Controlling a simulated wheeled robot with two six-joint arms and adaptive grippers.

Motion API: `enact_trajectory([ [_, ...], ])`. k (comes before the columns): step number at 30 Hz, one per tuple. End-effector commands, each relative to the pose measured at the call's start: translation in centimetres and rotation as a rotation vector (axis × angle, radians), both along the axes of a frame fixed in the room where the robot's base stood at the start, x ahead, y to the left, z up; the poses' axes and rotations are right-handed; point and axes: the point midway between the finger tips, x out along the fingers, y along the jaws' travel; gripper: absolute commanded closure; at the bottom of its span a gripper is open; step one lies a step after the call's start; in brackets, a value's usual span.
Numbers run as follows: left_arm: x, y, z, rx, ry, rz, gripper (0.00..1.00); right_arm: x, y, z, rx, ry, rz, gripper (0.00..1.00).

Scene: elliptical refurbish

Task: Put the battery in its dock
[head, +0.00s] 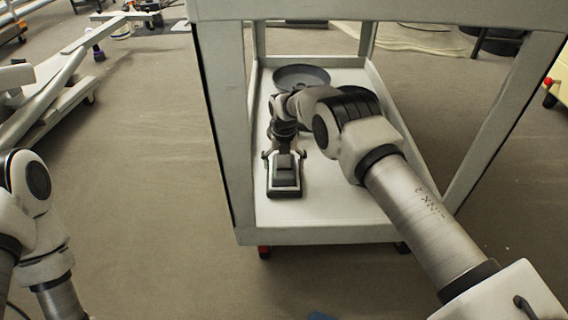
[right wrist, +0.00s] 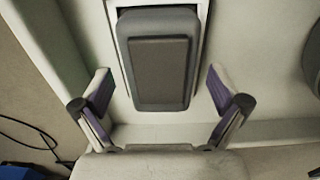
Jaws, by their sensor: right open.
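The battery (right wrist: 160,62), a dark grey block with rounded edges, lies at the top centre of the right wrist view. It also shows in the head view (head: 286,170) on the cart's lower shelf. It lies within the pale border of its dock (right wrist: 203,14), whose dark front edge shows in the head view (head: 285,193). I cannot tell how deep it sits. My right gripper (right wrist: 160,76) is open, its purple-padded fingers apart on both sides of the battery, with visible gaps. It also shows in the head view (head: 284,155). My left gripper is out of view.
A dark round dish (head: 302,76) stands behind on the white lower shelf (head: 340,210), which has a raised rim. Cart posts (head: 228,130) and the upper shelf (head: 380,10) surround my right arm.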

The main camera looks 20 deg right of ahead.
Motion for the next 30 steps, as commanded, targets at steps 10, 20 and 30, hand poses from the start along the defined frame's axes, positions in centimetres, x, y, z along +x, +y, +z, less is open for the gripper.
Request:
enact_trajectory([
  [10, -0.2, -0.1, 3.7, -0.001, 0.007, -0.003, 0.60, 0.0, 0.0, 5.8, -0.001, -0.002, 0.000, 0.02],
  [20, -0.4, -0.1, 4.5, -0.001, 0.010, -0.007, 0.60, 0.0, 0.0, 7.8, 0.000, 0.000, 0.000, 0.02],
  [30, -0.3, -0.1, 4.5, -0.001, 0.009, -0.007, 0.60, 0.0, 0.0, 7.8, 0.000, 0.000, 0.000, 0.02],
])
